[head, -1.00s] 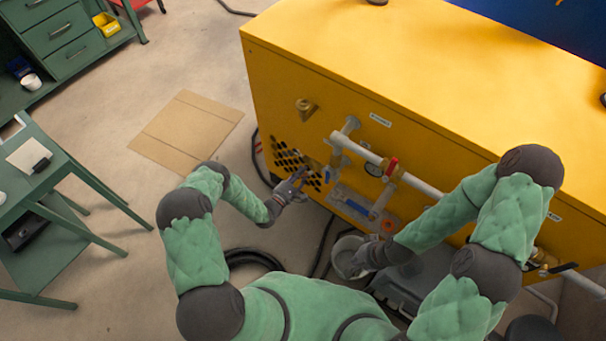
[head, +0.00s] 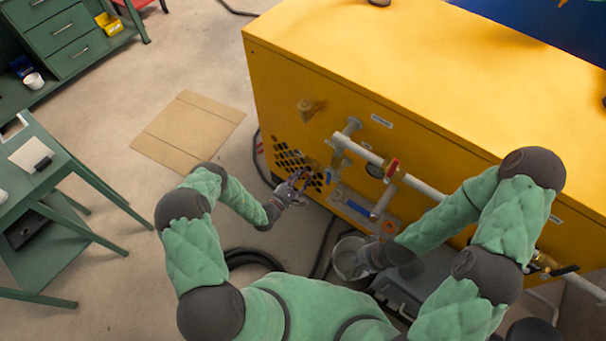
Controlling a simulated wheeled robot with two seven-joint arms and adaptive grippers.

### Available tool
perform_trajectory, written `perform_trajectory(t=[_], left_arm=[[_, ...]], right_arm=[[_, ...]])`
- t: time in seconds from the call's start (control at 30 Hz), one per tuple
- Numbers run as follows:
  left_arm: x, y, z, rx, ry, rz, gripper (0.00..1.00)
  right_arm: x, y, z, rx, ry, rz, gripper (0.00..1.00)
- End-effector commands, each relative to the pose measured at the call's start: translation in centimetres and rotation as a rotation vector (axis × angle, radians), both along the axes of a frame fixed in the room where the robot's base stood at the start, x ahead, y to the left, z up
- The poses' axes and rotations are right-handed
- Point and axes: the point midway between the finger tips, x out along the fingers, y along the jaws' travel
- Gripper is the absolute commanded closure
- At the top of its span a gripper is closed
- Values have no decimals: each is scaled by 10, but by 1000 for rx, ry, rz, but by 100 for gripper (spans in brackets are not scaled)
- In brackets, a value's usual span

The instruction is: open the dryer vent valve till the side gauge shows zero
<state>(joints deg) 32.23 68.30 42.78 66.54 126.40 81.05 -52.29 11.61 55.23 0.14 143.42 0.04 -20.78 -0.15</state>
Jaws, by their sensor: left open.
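The yellow dryer cabinet (head: 290,100) has grey pipework on its front. A small dark round gauge (head: 374,170) sits on the pipe beside a red valve handle (head: 391,168); its reading is too small to tell. A blue handle or label (head: 357,208) shows lower on the panel. My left gripper (head: 302,180) is open in front of the perforated grille, left of the pipework; contact with any valve part cannot be told. My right gripper (head: 362,262) is at a grey bucket (head: 345,256) below the pipes; its fingers are largely hidden.
A flat cardboard sheet (head: 188,130) lies on the floor to the left. A green table (head: 70,170) and green drawers (head: 65,40) stand further left. Dark hoses (head: 250,257) lie on the floor near the cabinet. A long pipe (head: 420,187) runs along the cabinet front.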

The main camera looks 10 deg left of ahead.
Motion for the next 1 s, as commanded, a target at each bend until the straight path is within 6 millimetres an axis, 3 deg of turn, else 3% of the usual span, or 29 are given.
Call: perform_trajectory(t=[0.5, 0.7, 1.0], left_arm=[[-85, 37, 0, 0, 1, 4, 50], [-98, 41, 0, 0, 0, 2, 50], [-99, 41, 0, 0, -1, 2, 52]], right_arm=[[0, 0, 0, 0, 0, 0, 100], [0, 0, 0, 0, 0, 0, 100], [0, 0, 0, 0, 0, 0, 100]])
